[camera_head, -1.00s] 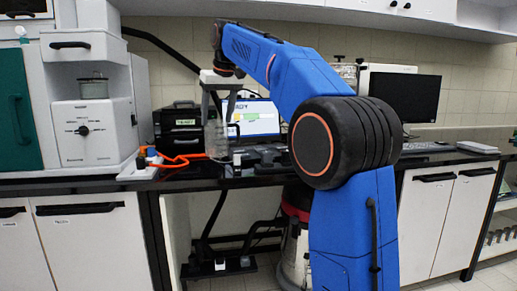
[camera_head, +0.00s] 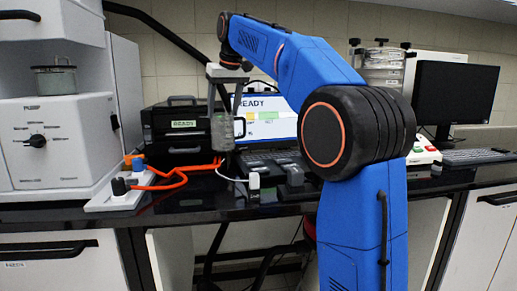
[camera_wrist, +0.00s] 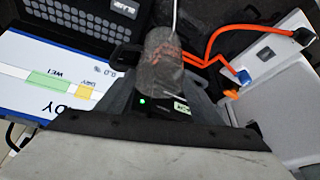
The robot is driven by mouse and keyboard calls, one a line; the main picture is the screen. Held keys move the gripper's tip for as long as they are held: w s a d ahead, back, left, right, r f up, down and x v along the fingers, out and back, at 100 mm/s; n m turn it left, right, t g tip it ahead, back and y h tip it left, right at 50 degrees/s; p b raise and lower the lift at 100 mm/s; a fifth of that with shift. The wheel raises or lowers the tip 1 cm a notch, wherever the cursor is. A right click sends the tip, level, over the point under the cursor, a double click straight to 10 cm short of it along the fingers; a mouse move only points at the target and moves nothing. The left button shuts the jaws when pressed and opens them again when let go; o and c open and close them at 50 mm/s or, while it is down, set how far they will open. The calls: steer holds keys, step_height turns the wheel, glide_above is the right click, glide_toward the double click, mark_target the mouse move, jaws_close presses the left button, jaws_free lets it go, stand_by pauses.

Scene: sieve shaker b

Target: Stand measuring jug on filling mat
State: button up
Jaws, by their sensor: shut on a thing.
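The measuring jug (camera_head: 222,133) is a greyish, see-through vessel. My gripper (camera_head: 224,110) is shut on it and holds it roughly upright above the black bench top, in front of the dark cases and the screen. In the wrist view the jug (camera_wrist: 163,60) shows as a grey, scuffed cylinder at the ends of my gripper's fingers (camera_wrist: 163,88). I cannot make out the filling mat in either view.
A power strip (camera_head: 117,198) with orange cables lies on the black bench (camera_head: 200,208) at left. A white machine (camera_head: 55,135) stands far left. Behind the jug are a dark case (camera_head: 178,130) and a READY screen (camera_head: 268,117). A monitor (camera_head: 455,93) stands right.

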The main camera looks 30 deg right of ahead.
mark_target(224, 134)
step_height(224, 134, down, 9)
stand_by(0.5)
steer(key=shift+s, duration=0.1)
steer(key=o, duration=1.4)
steer(key=shift+f, duration=0.1)
steer(key=shift+c, duration=0.2)
steer(key=v, duration=1.1)
steer(key=shift+a+r, duration=0.1)
steer(key=shift+r, duration=0.15)
steer(key=shift+s+r, duration=0.2)
steer(key=shift+r, duration=0.1)
steer(key=shift+s, duration=0.1)
